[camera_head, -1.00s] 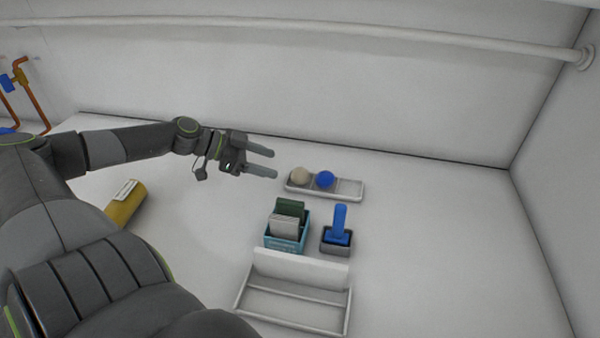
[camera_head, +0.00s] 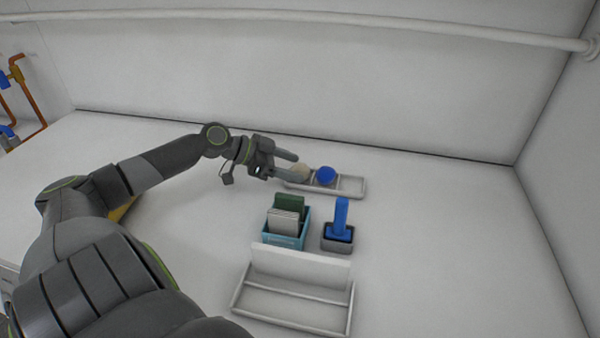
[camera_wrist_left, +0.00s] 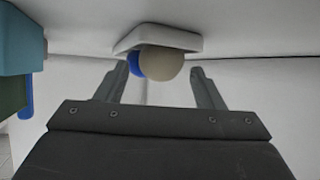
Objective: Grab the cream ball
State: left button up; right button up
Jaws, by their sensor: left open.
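The cream ball (camera_head: 299,171) sits in the left compartment of a white tray (camera_head: 351,187). A blue ball (camera_head: 326,175) sits in the compartment to its right. My left gripper (camera_head: 300,167) is open, with its fingertips at the cream ball and partly covering it in the head view. In the left wrist view the cream ball (camera_wrist_left: 162,64) lies between the two open fingers (camera_wrist_left: 160,80), toward their tips, with the blue ball (camera_wrist_left: 134,64) partly hidden behind it. Whether a finger touches the cream ball I cannot tell. My right gripper is not in view.
A teal box (camera_head: 283,240) with grey and green upright pieces stands in front of the tray. Beside it is a grey holder (camera_head: 337,245) with a blue object (camera_head: 341,217). A white rack (camera_head: 292,306) lies nearer. The wall is behind; the right side is clear.

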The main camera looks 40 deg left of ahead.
pick_arm(q)
jog(key=shift+w+d+f, duration=0.1)
jog(key=shift+w+d, duration=0.05)
jog(key=shift+d, duration=0.05)
jog(key=c, duration=1.1)
